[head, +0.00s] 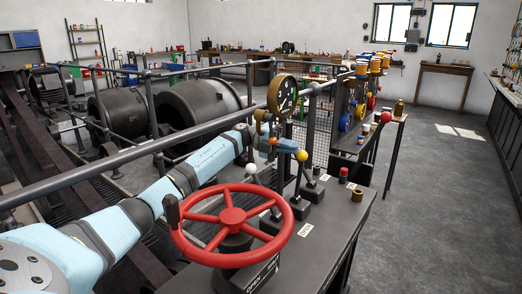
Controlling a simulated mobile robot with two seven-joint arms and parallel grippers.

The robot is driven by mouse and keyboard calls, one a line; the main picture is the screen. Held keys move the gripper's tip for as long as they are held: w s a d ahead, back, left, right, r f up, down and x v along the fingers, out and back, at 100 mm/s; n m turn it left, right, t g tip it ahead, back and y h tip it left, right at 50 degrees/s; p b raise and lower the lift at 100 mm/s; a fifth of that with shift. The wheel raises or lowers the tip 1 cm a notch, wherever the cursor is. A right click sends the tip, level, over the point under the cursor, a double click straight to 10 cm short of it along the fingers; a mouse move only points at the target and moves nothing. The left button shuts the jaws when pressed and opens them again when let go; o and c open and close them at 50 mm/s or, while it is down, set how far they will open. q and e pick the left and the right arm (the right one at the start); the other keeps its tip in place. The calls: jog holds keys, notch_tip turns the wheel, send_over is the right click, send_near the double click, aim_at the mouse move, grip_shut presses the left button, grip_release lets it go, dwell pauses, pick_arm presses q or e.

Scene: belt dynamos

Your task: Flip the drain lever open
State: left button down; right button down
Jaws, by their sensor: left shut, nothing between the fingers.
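A lever with a white knob (251,169) leans left, nearer me, behind the red handwheel. Another short lever (316,172) stands just beyond the yellow one. My right gripper is not in view.
The red handwheel (232,216) stands in front of the levers. A small red knob (343,172) and a brass cup (357,194) are to the right. The grey floor (430,210) on the right is clear.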

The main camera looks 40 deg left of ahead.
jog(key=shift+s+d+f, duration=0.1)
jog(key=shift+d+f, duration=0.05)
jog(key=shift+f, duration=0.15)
